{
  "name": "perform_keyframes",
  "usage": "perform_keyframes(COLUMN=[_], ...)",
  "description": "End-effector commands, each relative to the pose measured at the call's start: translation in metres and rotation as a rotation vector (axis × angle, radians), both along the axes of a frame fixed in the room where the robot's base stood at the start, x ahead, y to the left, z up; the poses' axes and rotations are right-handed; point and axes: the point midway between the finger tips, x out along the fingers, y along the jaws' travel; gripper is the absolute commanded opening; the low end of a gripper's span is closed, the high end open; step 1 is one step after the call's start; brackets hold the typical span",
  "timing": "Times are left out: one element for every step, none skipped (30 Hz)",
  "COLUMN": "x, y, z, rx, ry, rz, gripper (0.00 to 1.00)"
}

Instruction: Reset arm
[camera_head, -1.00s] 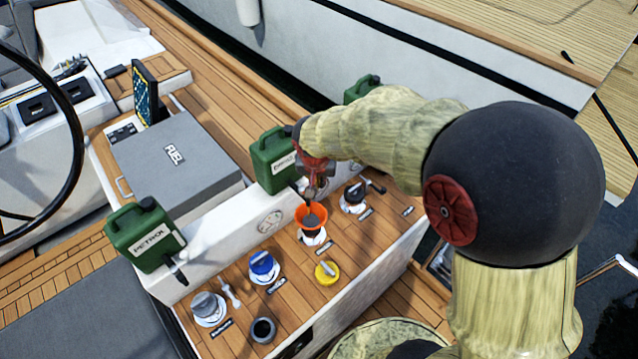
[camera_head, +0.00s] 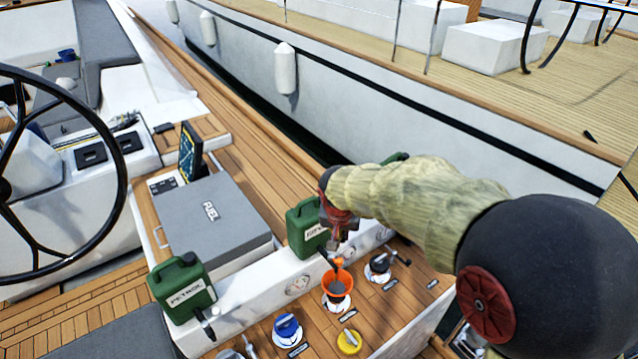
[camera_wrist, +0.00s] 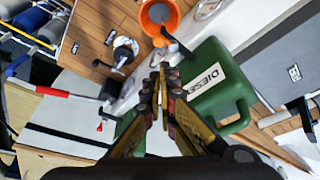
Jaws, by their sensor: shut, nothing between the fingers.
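My gripper (camera_head: 338,257) is shut and empty, above and just behind the orange funnel (camera_head: 338,284) in the head view. In the wrist view my gripper's fingertips (camera_wrist: 163,80) are together, pointing toward the funnel (camera_wrist: 160,18). A green can marked DIESEL (camera_wrist: 215,88) is right beside the fingers there; I cannot tell whether they touch. That can also shows in the head view (camera_head: 304,228), partly hidden by my gripper. The funnel sits upright at a deck filler.
A green PETROL can (camera_head: 182,290) stands left on the white ledge. A grey FUEL box (camera_head: 207,222) is behind it. Blue (camera_head: 287,327) and yellow (camera_head: 349,341) caps and a black-capped filler (camera_head: 378,266) are on the wooden deck. A steering wheel (camera_head: 118,180) is at left.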

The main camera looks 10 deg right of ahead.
Motion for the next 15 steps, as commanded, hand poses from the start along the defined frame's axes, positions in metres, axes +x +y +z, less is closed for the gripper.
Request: perform_keyframes(x=[0.000,0.000,0.000,0.000,0.000,-0.001,-0.002,-0.004,-0.011,-0.018,-0.027,-0.041,-0.051,-0.061,-0.074], y=[0.000,0.000,0.000,0.000,0.000,0.000,0.000,0.000,0.000,0.000,0.000,0.000,0.000,0.001,0.001], z=[0.000,0.000,0.000,0.000,0.000,0.000,-0.001,-0.001,-0.006,-0.011,-0.015,-0.018,-0.016,-0.013,-0.008], rx=[0.000,0.000,-0.002,-0.004,-0.007,-0.014,-0.020,-0.025,-0.032,-0.037,-0.041,-0.045,-0.046,-0.046,-0.045], ry=[0.000,0.000,0.001,0.002,0.004,0.011,0.017,0.027,0.051,0.074,0.098,0.129,0.145,0.159,0.171], rz=[0.000,0.001,0.005,0.012,0.020,0.039,0.055,0.074,0.101,0.125,0.150,0.182,0.209,0.235,0.264], gripper=[0.00,0.00,0.00,0.00,0.00,0.00,0.00,0.00,0.00,0.00,0.00,0.00,0.00,0.00,0.00])
